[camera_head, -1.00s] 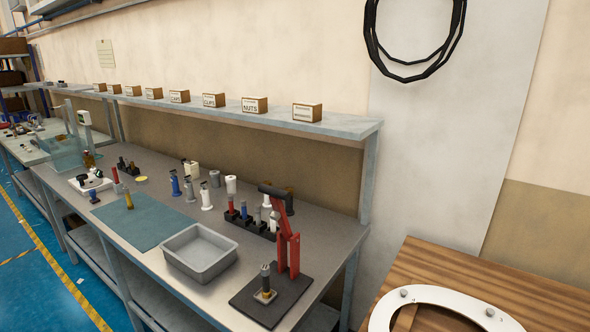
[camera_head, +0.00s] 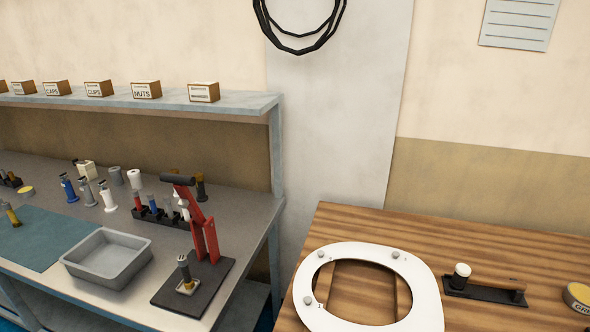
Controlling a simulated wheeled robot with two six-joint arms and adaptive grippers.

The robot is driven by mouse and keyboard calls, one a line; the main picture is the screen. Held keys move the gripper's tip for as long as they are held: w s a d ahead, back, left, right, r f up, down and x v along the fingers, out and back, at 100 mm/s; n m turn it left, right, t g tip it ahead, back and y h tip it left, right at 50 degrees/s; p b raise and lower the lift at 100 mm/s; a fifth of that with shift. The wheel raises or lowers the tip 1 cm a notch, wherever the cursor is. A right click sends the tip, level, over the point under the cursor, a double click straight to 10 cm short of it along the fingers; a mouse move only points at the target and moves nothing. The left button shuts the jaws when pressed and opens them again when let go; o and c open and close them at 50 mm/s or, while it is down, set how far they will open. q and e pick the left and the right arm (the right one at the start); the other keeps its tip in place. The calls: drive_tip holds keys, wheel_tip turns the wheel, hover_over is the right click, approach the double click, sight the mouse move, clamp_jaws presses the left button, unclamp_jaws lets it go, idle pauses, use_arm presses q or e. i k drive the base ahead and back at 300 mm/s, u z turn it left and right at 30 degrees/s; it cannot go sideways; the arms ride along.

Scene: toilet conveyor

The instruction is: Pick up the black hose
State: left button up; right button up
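The black hose (camera_head: 300,47) hangs in a loose coil on the wall, at the top of the view a little right of the middle. Its upper part is cut off by the picture's edge, so what it hangs from is hidden. It lies in front of a pale grey wall panel. Neither of my grippers shows in the head view.
A metal workbench on the left carries a grey tray (camera_head: 107,258), a red lever press (camera_head: 203,228) and a teal mat (camera_head: 38,240). A wooden table (camera_head: 470,242) on the right bears a white toilet seat (camera_head: 425,290). Labelled boxes stand on a shelf (camera_head: 240,102).

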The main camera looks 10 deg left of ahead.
sight(189, 283)
drive_tip(key=u, duration=1.2)
